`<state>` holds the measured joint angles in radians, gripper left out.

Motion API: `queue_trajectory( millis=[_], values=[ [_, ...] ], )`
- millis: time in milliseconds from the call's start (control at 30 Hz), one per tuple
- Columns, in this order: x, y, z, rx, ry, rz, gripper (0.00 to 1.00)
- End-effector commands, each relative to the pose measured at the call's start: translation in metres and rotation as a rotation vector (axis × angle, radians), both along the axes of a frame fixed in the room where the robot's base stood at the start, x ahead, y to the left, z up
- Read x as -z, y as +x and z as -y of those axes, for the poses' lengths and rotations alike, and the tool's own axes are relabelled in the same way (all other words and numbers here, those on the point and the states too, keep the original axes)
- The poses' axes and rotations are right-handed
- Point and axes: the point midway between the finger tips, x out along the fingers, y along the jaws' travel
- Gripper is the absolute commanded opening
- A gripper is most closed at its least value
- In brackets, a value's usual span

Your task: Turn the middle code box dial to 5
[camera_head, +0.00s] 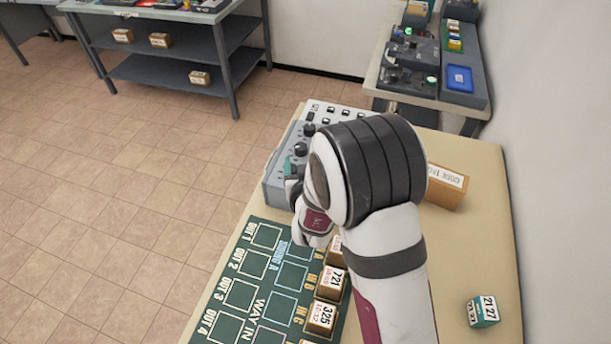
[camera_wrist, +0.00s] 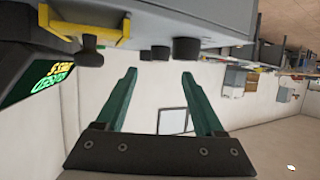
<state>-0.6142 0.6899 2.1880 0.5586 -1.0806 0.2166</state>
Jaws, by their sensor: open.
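The grey code box (camera_head: 283,158) stands on the far left part of the table, with black dials along its top, among them one dial (camera_head: 301,150). In the wrist view, the box (camera_wrist: 215,18) fills the top edge, with two dark knobs, one left (camera_wrist: 160,53) and one right (camera_wrist: 187,48). I cannot tell which is the middle dial, and no dial number is readable. My gripper (camera_wrist: 159,75) is open with two green fingers, nothing between them, close to the knobs. In the head view my wrist hides most of it and part of the box.
A yellow bracket with a black knob (camera_wrist: 90,50) and a dark screen with green and yellow text (camera_wrist: 50,72) sit at the wrist view's left. A dark green mat (camera_head: 236,292) with numbered boxes (camera_head: 331,284), a brown block (camera_head: 447,187) and a teal cube (camera_head: 482,311) occupy the table.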

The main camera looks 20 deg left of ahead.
Motion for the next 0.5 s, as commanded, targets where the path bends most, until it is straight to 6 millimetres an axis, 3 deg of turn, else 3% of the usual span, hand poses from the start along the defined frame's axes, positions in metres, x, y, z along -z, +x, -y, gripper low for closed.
queue_trajectory(
  millis=[233,500],
  values=[
    [-0.024,-0.053,0.021,-0.001,0.001,0.001,0.7],
    [-0.031,-0.07,0.029,0.0,0.0,0.0,0.7]
  ],
)
